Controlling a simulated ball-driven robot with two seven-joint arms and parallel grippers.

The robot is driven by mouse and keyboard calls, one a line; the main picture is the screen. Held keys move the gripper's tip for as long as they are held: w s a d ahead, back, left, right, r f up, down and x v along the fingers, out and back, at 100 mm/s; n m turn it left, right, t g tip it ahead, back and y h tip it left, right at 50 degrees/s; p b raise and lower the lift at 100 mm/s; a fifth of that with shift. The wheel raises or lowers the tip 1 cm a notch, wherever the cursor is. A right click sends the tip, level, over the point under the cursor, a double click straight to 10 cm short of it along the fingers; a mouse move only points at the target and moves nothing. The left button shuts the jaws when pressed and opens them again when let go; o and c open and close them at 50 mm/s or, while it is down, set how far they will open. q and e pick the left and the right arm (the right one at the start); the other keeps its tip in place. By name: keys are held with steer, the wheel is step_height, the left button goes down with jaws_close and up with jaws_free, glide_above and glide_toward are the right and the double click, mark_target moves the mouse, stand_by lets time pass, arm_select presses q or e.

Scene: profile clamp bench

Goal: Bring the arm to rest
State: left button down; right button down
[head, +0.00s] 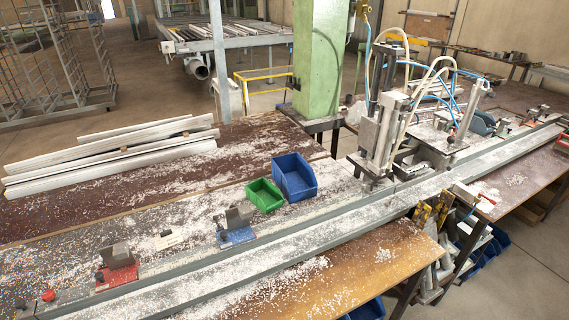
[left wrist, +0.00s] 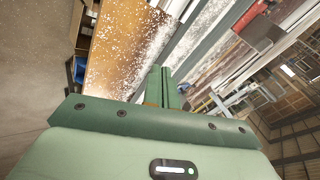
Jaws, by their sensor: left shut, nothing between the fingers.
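My left gripper (left wrist: 160,88) shows in the left wrist view as two green fingers close together, shut and empty. It points toward the profile clamp bench (left wrist: 112,45), whose wooden top is strewn with white chips. No gripper or arm shows in the head view. There the bench (head: 330,280) runs from the lower left to the upper right, with a long metal rail (head: 250,275) along it. My right gripper is in neither view.
A red clamp (head: 118,275), a blue clamp (head: 236,236), a green bin (head: 264,195) and a blue bin (head: 294,177) stand on the bench. A clamping machine (head: 385,130) rises at the right. White profiles (head: 110,155) lie at the left. Open floor (head: 520,260) shows at the lower right.

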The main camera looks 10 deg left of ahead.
arm_select(q)
steer(key=s+d+f+g+h+b, duration=0.1)
steer(key=s+f+b, duration=0.15)
steer(key=f, duration=0.75)
steer(key=s+d+f+g+b, duration=0.15)
steer(key=f+b, duration=0.25)
steer(key=f, duration=0.6)
steer(key=s+d+f+h+b, duration=0.1)
steer(key=s+f+b, duration=0.15)
steer(key=f, duration=0.85)
steer(key=s+f+n+g+h+b, duration=0.1)
steer(key=s+f+b, duration=0.8)
steer(key=s+f, duration=0.9)
step_height(320, 180, down, 4)
steer(key=shift+s+a+r+n+g, duration=0.15)
steer(key=shift+a+n+g, duration=0.25)
steer(key=shift+n+g, duration=0.65)
